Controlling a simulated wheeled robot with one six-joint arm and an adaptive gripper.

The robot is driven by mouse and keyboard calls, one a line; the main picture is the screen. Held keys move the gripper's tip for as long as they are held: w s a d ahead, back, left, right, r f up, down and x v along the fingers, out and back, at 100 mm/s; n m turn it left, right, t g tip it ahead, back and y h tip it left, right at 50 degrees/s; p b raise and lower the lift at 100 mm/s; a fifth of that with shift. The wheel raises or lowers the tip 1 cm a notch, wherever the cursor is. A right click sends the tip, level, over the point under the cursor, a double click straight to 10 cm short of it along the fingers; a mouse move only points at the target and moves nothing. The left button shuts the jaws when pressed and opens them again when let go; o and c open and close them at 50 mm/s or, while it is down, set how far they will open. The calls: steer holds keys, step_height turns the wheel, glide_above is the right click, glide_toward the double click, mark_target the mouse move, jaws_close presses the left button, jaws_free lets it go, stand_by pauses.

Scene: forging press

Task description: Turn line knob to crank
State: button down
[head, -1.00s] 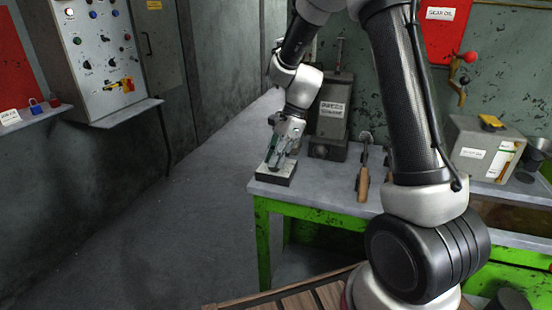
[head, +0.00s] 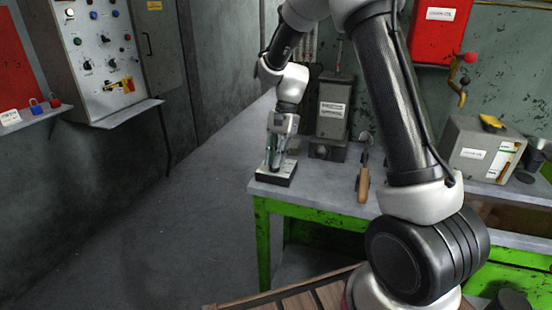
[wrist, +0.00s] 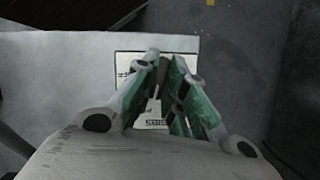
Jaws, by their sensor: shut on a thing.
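A low dark block with a pale labelled top plate (head: 284,179) sits at the near left corner of the green-framed bench. My gripper (head: 273,166) points down at this plate, its fingers close above it. In the wrist view the green-padded fingers (wrist: 168,72) are closed around a small dark knob (wrist: 163,70) on the white label plate (wrist: 128,64). The fingers hide most of the knob and part of the lettering, so I cannot read which position it points to.
A grey labelled box (head: 333,110) stands just behind the block. A wooden-handled tool (head: 363,185) lies to its right, and another box (head: 480,150) stands farther right. A control panel (head: 100,55) hangs on the left wall. The floor left of the bench is clear.

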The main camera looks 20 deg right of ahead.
steer(key=n+h, duration=0.1)
steer(key=n, duration=0.2)
steer(key=n+g+h, duration=0.1)
steer(key=n, duration=0.2)
steer(key=shift+a+f+g, duration=0.1)
steer(key=shift+a+g, duration=0.1)
steer(key=shift+g, duration=0.1)
steer(key=n+h, duration=0.1)
steer(key=n, duration=0.1)
steer(key=n+h, duration=0.1)
steer(key=n, duration=0.2)
steer(key=shift+n, duration=0.3)
steer(key=shift+s+a, duration=0.1)
steer(key=c, duration=1.5)
jaws_free()
steer(key=v, duration=1.2)
steer(key=shift+w+a, duration=0.1)
steer(key=shift+w, duration=0.1)
